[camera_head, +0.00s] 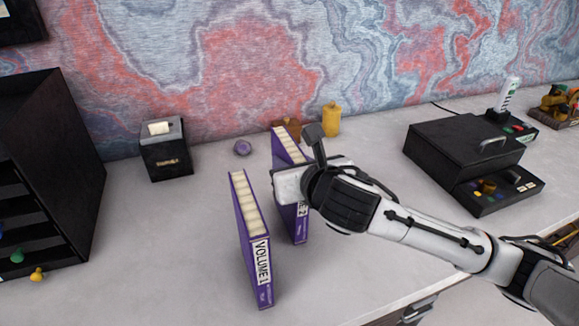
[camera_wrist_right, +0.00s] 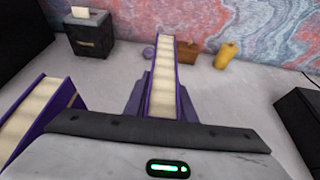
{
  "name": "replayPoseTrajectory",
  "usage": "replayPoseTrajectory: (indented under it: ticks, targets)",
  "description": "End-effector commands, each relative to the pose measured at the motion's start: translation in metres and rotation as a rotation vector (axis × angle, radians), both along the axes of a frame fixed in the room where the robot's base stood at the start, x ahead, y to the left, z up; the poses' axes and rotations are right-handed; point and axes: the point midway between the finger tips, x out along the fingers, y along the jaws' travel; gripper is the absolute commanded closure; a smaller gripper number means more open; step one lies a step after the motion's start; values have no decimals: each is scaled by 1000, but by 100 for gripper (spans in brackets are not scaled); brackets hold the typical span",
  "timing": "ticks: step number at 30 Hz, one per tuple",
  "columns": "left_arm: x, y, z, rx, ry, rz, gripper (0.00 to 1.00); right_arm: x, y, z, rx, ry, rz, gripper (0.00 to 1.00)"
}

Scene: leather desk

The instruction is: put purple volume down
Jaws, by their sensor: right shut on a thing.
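A purple volume labelled VOLUME 1 (camera_head: 251,240) stands upright on the desk, just left of my right gripper in the head view. It also shows at the lower left of the right wrist view (camera_wrist_right: 38,112). A second purple volume (camera_head: 298,222), its label ending in 2, stands behind and right of it. In the right wrist view this second volume (camera_wrist_right: 163,80) is between the gripper's fingers. My right gripper (camera_wrist_right: 160,105) is shut on it. Its fingers and wrist hide part of the volume in the head view. Whether its base touches the desk is unclear. My left gripper is not in view.
A black box with paper (camera_head: 166,150), a purple round item (camera_head: 243,147), a brown box (camera_head: 287,127) and a yellow bottle (camera_head: 331,119) stand near the wall. A black shelf (camera_head: 75,130) is at left. A black drawer box (camera_head: 465,150) is at right. The front desk is clear.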

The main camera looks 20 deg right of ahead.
Motion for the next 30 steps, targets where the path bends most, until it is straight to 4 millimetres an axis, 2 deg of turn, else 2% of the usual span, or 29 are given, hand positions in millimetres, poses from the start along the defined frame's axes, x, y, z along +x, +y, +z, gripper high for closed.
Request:
replayPoseTrajectory:
  ticks: [12, 13, 16, 26, 30]
  targets:
    - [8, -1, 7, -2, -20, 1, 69, 1, 0, -5, 0, -8, 1, 100]
    - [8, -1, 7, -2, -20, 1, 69, 0, 0, -8, 0, -1, 0, 73]
    - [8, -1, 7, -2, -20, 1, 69, 0, 0, -8, 0, -1, 0, 58]
    - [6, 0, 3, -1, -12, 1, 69, 0, 0, -5, 1, -3, 1, 58]
    - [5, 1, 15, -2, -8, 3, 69, -4, 3, 6, 0, -1, 5, 58]
